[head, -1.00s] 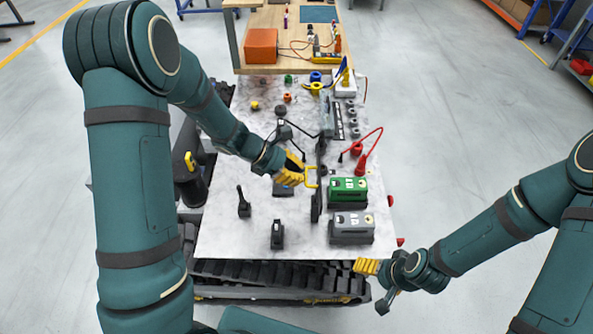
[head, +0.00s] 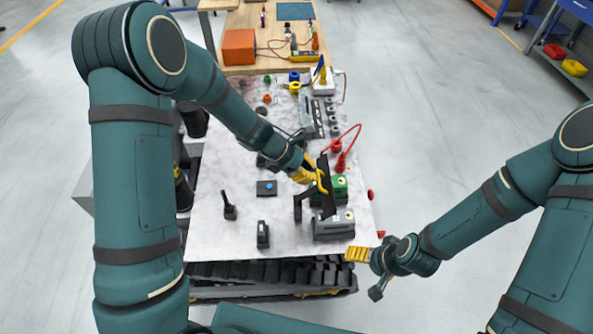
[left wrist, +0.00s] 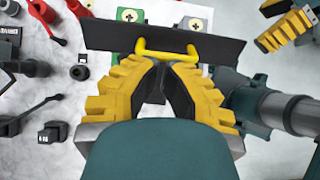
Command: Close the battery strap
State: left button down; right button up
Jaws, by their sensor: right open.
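The battery strap (head: 329,200) is a dark flat bar with a yellow loop handle (head: 322,182). It is tilted over the left part of the green battery (head: 341,190) and close to the grey battery (head: 333,230); I cannot tell whether it touches them. My left gripper (head: 316,177) is shut on the yellow handle. In the left wrist view the strap (left wrist: 215,44) crosses the top, with its handle (left wrist: 167,49) at the fingertips and part of both batteries hidden. My right gripper (head: 357,254) is open and empty beside the platform's front right corner.
Red cable plugs (head: 341,162) stand just behind the green battery. A black upright lever (head: 229,206) and a small black block (head: 263,235) stand on the left of the white carrier top (head: 215,240). A wooden bench (head: 275,20) adjoins the far end.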

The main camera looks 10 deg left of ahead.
aim_at(330, 178)
pick_arm(q)
jog(key=d+f, duration=0.1)
jog(key=w+d, duration=0.1)
jog(key=d, duration=0.1)
jog(key=d+f+b, duration=0.1)
jog(key=shift+w+d+f, duration=0.2)
jog(key=shift+d+f, duration=0.1)
jog(key=shift+d, duration=0.05)
jog(key=shift+p+x, duration=0.65)
jog(key=shift+x, duration=0.2)
jog(key=shift+w+d+f+y+p, duration=0.15)
jog(key=shift+d+f+y+p, duration=0.35)
jog(key=shift+d+y+p, duration=0.15)
jog(key=shift+a+f, duration=0.1)
pick_arm(e)
jog(key=shift+w+d+r, duration=0.1)
jog(key=shift+d+r, duration=0.35)
jog(key=shift+r, duration=0.4)
